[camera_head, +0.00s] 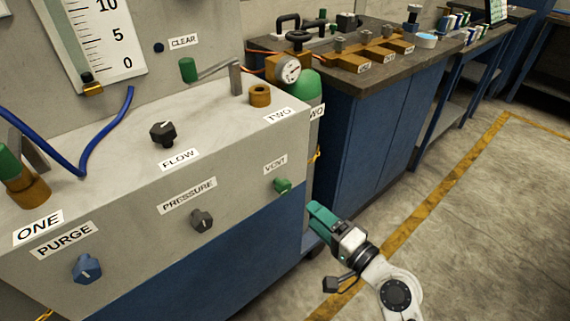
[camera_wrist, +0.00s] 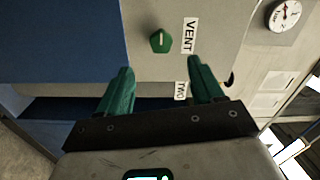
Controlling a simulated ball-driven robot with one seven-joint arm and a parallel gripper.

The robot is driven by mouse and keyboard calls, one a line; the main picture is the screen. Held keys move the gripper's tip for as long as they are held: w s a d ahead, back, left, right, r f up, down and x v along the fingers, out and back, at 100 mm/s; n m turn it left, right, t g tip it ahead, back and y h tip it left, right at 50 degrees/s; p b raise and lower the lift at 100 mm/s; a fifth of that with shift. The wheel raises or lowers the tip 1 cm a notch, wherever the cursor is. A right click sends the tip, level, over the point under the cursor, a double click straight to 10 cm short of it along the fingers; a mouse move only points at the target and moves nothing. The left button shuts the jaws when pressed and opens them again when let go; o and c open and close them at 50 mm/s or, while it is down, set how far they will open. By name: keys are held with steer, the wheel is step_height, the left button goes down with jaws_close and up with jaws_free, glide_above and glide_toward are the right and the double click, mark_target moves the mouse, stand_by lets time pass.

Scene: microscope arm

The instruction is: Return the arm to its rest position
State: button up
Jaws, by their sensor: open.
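My gripper (camera_head: 318,212) has green fingers and hangs in front of the right end of the grey panel (camera_head: 235,205), below and right of the green VENT knob (camera_head: 282,186). In the wrist view my gripper (camera_wrist: 160,80) has its two green fingers spread apart with nothing between them. The VENT knob (camera_wrist: 160,41) shows beyond the fingertips, apart from them. My white arm (camera_head: 390,285) reaches up from the bottom right, over the floor.
The panel carries a PRESSURE knob (camera_head: 202,220), a FLOW knob (camera_head: 163,133) and a blue PURGE knob (camera_head: 87,268). The floor (camera_head: 490,220) at right is clear.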

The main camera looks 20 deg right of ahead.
steer(key=s+a+f+n+g, duration=0.3)
steer(key=s+f+n+g, duration=0.5)
steer(key=s+f, duration=0.2)
steer(key=s+d+f+n+g+h, duration=0.2)
steer(key=s+d+g+h, duration=0.15)
steer(key=s, duration=0.45)
steer(key=s+d+f+n+g+h, duration=0.2)
steer(key=s+d+g, duration=0.15)
steer(key=s, duration=0.45)
step_height(320, 180, up, 18)
steer(key=s+g+p, duration=0.1)
steer(key=p, duration=1.7)
steer(key=shift+d+r, duration=0.2)
steer(key=shift+d, duration=0.05)
steer(key=shift+s, duration=0.1)
